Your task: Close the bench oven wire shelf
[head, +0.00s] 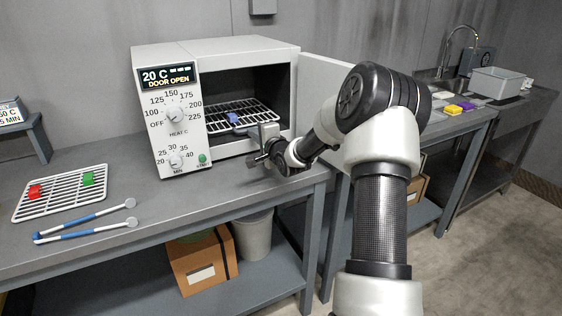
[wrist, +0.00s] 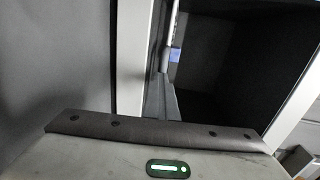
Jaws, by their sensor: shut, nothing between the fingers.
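The bench oven (head: 170,140) stands on the bench with its door (head: 325,85) swung open to the right. Its wire shelf (head: 222,123) sits inside and seems to reach forward to the opening; how far it sticks out is hard to tell. A blue piece (head: 234,118) lies on the shelf. My gripper (head: 254,161) is shut and empty, just in front of the opening's lower right, near the shelf's front; contact cannot be told. In the wrist view, the dark oven interior (wrist: 240,65) and a thin, steep strip of the shelf (wrist: 170,40) show; the fingertips are not clear.
A wire rack (head: 62,193) with a red and a green piece lies on the bench at left, beside blue-handled tongs (head: 88,218). The oven display reads 20 C, DOOR OPEN. A box (head: 203,262) and a bin (head: 252,235) are below. A sink is at far right.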

